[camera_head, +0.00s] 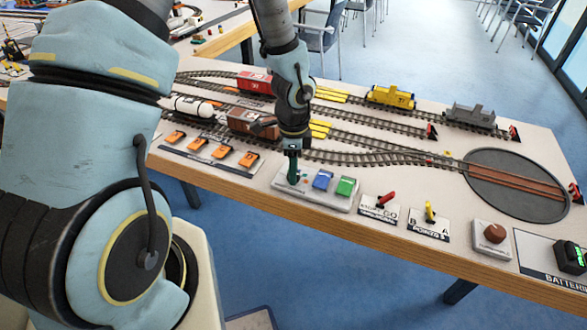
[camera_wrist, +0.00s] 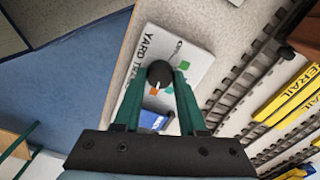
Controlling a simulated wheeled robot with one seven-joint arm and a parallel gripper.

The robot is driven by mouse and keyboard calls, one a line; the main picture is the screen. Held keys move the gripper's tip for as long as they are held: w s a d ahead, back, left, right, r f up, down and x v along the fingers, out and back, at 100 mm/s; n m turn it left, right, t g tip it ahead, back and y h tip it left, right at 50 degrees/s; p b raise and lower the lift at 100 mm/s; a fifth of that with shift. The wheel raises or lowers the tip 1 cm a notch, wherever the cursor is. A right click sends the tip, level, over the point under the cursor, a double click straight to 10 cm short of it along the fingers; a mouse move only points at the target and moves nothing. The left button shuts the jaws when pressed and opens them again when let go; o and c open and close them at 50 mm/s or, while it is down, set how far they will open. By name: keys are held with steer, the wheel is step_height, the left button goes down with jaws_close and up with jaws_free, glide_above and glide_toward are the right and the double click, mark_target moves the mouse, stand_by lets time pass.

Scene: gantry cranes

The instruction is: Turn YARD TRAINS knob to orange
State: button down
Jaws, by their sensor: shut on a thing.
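The YARD TRAINS panel is a light plate (camera_head: 312,200) near the table's front edge; its lettering shows partly in the wrist view (camera_wrist: 190,52). Its round black knob (camera_wrist: 159,72) sits between my green fingertips. A small orange mark shows by the knob's lower edge and a green mark to its right; I cannot tell clearly where the knob points. My gripper (camera_head: 293,172) comes down over the panel's left end and is shut on the knob, hiding it in the head view. A blue button (camera_head: 323,179) and a green button (camera_head: 346,187) stand to the right of my gripper.
Orange switches (camera_head: 198,148) line the panel to the left. A red lever (camera_head: 386,199), a yellow lever (camera_head: 430,211) and a brown knob (camera_head: 494,233) stand to the right. Tracks with rail cars, including a brown wagon (camera_head: 253,122), lie behind. A turntable (camera_head: 500,195) is at the right.

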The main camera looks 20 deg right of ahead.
steer(key=shift+a, duration=0.1)
steer(key=shift+c, duration=2.3)
jaws_free()
step_height(320, 180, up, 11)
steer(key=shift+f, duration=0.1)
